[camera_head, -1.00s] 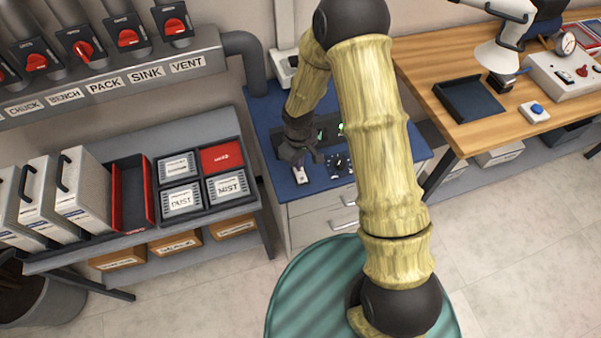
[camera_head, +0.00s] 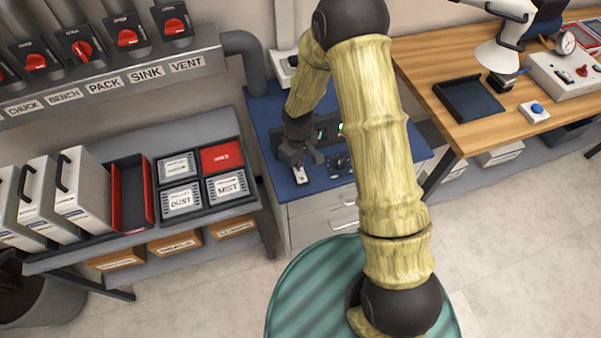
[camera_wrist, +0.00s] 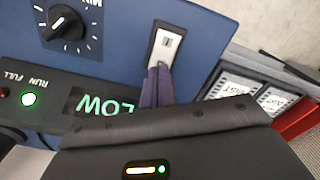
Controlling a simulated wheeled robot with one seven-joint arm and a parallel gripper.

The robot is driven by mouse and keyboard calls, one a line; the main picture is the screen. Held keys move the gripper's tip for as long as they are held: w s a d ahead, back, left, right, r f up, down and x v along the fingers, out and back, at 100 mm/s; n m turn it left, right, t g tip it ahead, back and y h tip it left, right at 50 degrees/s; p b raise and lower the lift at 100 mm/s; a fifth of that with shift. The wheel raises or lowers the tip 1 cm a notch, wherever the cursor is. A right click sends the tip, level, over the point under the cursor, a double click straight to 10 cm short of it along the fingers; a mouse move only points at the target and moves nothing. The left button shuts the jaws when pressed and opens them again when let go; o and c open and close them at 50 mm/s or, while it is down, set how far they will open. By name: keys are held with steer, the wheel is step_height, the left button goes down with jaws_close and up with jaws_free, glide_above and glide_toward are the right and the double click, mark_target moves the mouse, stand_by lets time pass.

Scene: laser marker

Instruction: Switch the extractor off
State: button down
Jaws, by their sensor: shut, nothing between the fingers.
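The extractor is a blue-topped cabinet (camera_head: 262,112) with a dark display panel and a dial (camera_wrist: 66,27). In the wrist view its display (camera_wrist: 103,104) reads LOW in green, and a green RUN light (camera_wrist: 28,99) is lit. A white rocker switch (camera_wrist: 165,46) is set in the blue top; it also shows in the head view (camera_head: 301,177). My gripper (camera_head: 298,164) is shut and empty, over the switch. In the wrist view its closed fingertips (camera_wrist: 158,68) reach the switch's near end and hide part of it. I cannot tell whether they press it.
Left of the cabinet, a grey shelf (camera_head: 222,122) holds filter boxes and labelled trays. Above it is a duct rail (camera_head: 110,84) with red-handled valves. A wooden bench (camera_head: 420,72) with a blue-button box (camera_head: 536,112) stands right. The floor (camera_head: 500,200) between is clear.

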steer(key=shift+f+b, duration=0.6)
steer(key=shift+f, duration=0.25)
stand_by(0.5)
steer(key=shift+r+p, duration=2.85)
steer(key=shift+r, duration=0.75)
steer(key=s+d+r+m+t, duration=0.1)
steer(key=s+d+r+m, duration=0.2)
steer(key=r, duration=0.3)
steer(key=s+d+r+m, duration=0.3)
steer(key=s+d+r, duration=0.2)
steer(key=d+r, duration=0.1)
steer(key=s+d+r+m+t, duration=0.1)
steer(key=s+d+r+m, duration=0.2)
steer(key=r, duration=0.4)
steer(key=shift+s+d+r+t, duration=0.3)
steer(key=shift+s+d+r, duration=0.1)
steer(key=shift+s+d, duration=0.4)
